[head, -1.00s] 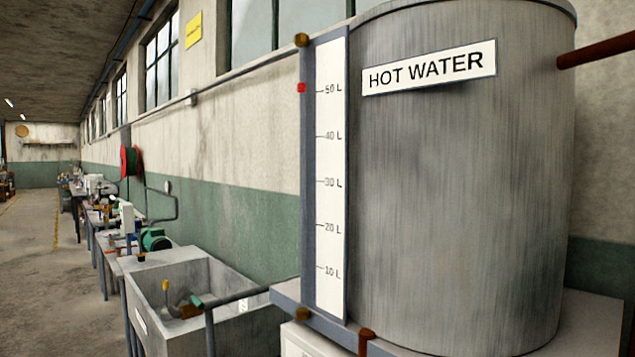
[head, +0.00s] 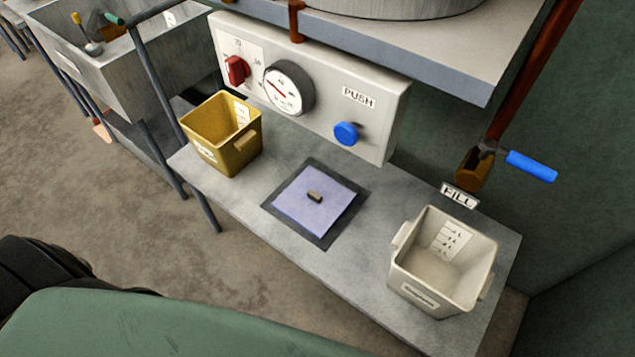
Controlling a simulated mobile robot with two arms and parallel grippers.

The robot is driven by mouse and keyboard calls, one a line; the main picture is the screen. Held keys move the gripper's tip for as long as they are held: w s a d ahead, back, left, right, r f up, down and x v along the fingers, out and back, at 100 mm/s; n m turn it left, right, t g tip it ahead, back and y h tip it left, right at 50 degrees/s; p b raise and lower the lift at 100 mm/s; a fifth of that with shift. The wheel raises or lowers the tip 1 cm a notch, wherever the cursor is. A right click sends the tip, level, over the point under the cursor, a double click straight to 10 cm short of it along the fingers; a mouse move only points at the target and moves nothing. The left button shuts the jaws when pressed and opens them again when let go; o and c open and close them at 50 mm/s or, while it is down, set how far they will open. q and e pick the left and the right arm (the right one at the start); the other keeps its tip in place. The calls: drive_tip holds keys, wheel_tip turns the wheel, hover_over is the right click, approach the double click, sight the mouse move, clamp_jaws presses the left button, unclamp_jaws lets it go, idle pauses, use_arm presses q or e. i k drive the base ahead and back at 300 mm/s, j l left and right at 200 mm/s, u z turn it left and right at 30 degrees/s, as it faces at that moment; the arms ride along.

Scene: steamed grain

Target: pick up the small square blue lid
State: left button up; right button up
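The small square blue lid (head: 304,212) is pale blue-violet with a small dark handle in its middle. It lies flat on a dark square patch (head: 323,240) of the grey bench top, between a yellow bin and a white bin. Neither of my grippers shows in the head view.
The yellow bin (head: 218,141) stands left of the lid and the white bin (head: 410,284) stands to the right, under a tap with a blue handle (head: 531,166). Behind is a control panel (head: 322,80) with a red knob, a dial and a blue button (head: 346,133). A shelf edge (head: 420,74) overhangs. A sink (head: 120,66) is at upper left.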

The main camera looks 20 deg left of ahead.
sight(314, 200)
drive_tip(key=k+j+z, duration=0.15)
drive_tip(key=j, duration=0.25)
drive_tip(key=k+j+z, duration=0.3)
drive_tip(key=k+j, duration=0.15)
drive_tip(key=j, duration=0.25)
